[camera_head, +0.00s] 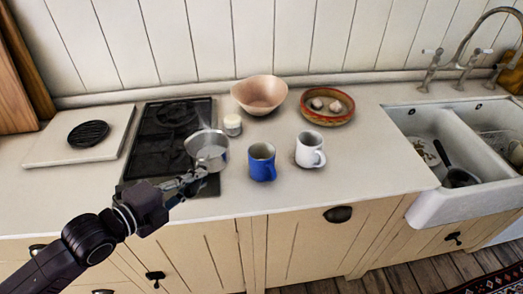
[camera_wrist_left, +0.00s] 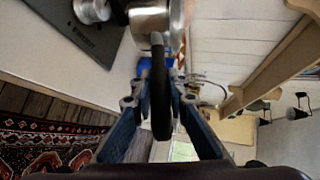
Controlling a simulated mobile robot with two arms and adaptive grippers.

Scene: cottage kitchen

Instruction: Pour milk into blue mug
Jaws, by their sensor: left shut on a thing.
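The blue mug (camera_head: 262,163) stands upright on the counter, its handle toward the front right. A metal saucepan (camera_head: 207,158) is just left of it, at the right edge of the black hob. I cannot make out clearly what is in the pan. My left gripper (camera_head: 188,181) is in front of the pan, shut on its dark handle. In the left wrist view my left gripper (camera_wrist_left: 158,100) has the black handle (camera_wrist_left: 160,92) between its fingers, with the saucepan (camera_wrist_left: 152,20) beyond. A bit of the blue mug (camera_wrist_left: 142,67) shows behind it. My right gripper is not in view.
A white mug (camera_head: 309,150) stands right of the blue mug. A small white jar (camera_head: 232,125), a pinkish bowl (camera_head: 260,94) and a red-rimmed dish (camera_head: 327,106) stand behind. The hob (camera_head: 160,135) is left, the sink (camera_head: 440,195) right. The counter in front of the mugs is clear.

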